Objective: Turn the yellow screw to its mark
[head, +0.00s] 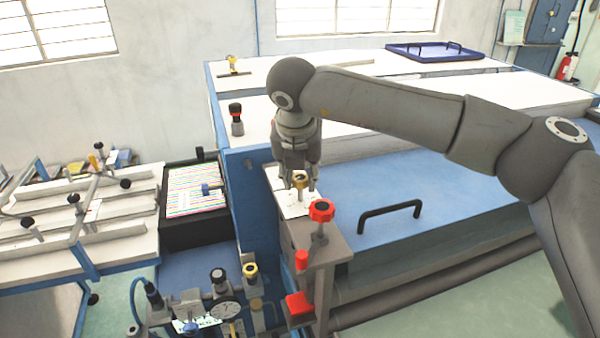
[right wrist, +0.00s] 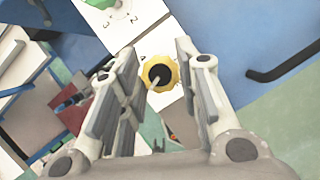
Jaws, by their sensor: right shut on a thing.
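The yellow screw (head: 299,180) stands on a white plate (head: 291,209) at the corner of the blue machine. My right gripper (head: 299,186) points down over it, one finger on each side. In the right wrist view the screw's round, scalloped yellow head (right wrist: 160,73) with a dark centre shows between the fingers of my right gripper (right wrist: 158,78). The gripper is shut on the screw, though contact is hard to see. Small dark numerals show on the white plate (right wrist: 145,32) there. The screw's own mark cannot be made out. My left gripper is not in view.
A red knob (head: 321,211) stands just in front of the screw. A black handle (head: 390,220) rises from the blue panel at right. A black-and-red knob (head: 236,119) stands behind left. A dial gauge (head: 225,310) and several clamps crowd the lower left.

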